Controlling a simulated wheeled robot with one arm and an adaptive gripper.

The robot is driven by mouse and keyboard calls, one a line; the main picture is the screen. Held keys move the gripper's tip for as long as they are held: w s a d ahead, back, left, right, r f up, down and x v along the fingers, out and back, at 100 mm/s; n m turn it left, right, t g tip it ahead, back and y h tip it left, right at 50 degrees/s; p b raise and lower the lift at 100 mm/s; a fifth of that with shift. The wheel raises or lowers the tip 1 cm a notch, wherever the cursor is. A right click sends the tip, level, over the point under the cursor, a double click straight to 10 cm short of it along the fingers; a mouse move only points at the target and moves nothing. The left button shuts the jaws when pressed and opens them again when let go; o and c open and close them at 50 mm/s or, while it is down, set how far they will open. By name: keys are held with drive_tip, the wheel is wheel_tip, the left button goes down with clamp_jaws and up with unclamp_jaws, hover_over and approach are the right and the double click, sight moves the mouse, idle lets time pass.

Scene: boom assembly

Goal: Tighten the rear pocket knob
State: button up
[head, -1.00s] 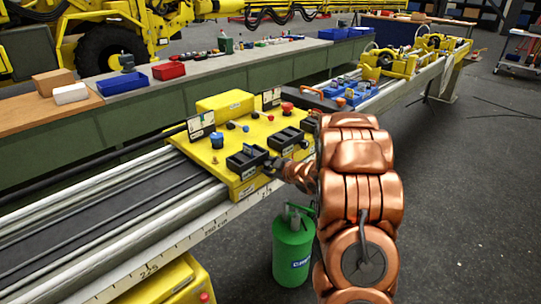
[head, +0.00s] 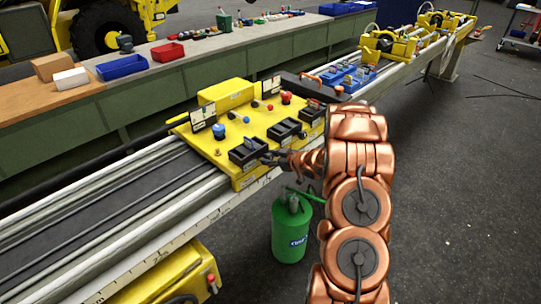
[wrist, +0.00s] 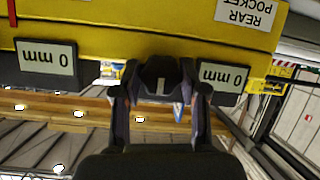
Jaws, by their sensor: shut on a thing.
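The yellow fixture plate (head: 212,146) sits on the long rail and carries several black pockets. My gripper (head: 270,158) is at the plate's front edge, just right of the nearest black pocket (head: 246,152). In the wrist view, which is upside down, a white "REAR POCKET" label (wrist: 246,10) shows on the yellow face. There my gripper (wrist: 160,88) is shut on a dark knob (wrist: 160,72) with a pale mark, between two "0 mm" plates. The fingers hide the knob's sides. The knob cannot be made out in the head view.
A green canister (head: 291,232) stands on the floor below my arm. A blue knob (head: 219,130) and a red knob (head: 286,97) rise from the plate. A bench (head: 195,64) with bins runs behind the rail. Open floor lies to the right.

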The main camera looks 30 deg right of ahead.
drive_tip(key=shift+f, duration=0.15)
idle(0.3)
drive_tip(key=o, duration=1.1)
drive_tip(key=shift+o, duration=0.2)
drive_tip(key=shift+s, duration=0.1)
drive_tip(key=v, duration=1.2)
drive_tip(key=shift+d, duration=0.1)
